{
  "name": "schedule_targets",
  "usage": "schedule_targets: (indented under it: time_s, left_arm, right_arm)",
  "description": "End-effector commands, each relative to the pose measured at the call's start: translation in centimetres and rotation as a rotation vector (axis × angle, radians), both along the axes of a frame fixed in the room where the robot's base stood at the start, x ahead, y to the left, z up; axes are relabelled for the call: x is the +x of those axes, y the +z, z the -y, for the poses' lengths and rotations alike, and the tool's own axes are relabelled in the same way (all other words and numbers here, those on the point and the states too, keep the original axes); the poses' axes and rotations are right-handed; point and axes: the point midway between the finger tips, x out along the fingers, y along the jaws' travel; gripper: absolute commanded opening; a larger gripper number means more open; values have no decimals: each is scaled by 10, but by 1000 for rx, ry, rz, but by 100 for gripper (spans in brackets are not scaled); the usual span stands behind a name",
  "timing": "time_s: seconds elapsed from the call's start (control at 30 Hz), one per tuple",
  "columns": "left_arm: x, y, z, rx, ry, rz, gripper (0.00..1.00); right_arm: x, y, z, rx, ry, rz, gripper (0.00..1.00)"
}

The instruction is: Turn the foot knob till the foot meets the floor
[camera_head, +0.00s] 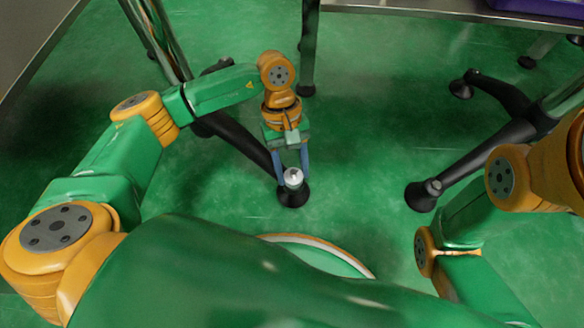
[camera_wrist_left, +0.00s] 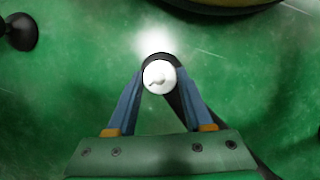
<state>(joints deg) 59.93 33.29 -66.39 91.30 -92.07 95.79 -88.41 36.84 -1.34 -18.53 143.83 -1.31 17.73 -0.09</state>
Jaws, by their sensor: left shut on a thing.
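The foot knob (camera_head: 293,177) is a small pale, round knob on top of a black foot (camera_head: 293,196) at the end of a black machine leg (camera_head: 240,138). My left gripper (camera_head: 292,174) reaches down over it with its blue fingers on both sides, shut on the knob. In the left wrist view the knob (camera_wrist_left: 159,76) sits bright white between the two fingertips (camera_wrist_left: 160,78). The foot's underside is hidden, so I cannot tell whether it touches the floor. My right gripper is not in view.
Another black foot (camera_head: 423,194) on a black leg stands to the right. A steel table (camera_head: 420,10) with a purple item (camera_head: 540,7) is at the top right. Green floor (camera_head: 350,150) lies open between the two legs.

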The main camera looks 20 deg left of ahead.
Motion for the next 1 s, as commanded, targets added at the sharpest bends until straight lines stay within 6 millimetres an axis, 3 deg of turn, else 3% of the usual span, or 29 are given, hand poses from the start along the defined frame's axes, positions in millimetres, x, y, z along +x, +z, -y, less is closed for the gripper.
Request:
schedule_targets:
  time_s: [0.37, 0.4, 0.5, 0.77, 1.0]
  left_arm:
    - [1, 0, -1, 4, 0, 4, 0]
    - [1, 0, -1, 4, 0, 4, 57]
    - [1, 0, -1, 4, 0, 3, 82]
    - [1, 1, -1, 2, -1, 2, 82]
    - [13, 47, -10, 3, 2, 3, 82]
  right_arm:
    - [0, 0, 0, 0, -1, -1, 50]
    - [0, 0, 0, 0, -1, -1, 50]
    - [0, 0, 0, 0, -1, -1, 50]
    - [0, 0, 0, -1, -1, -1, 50]
    - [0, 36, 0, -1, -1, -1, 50]
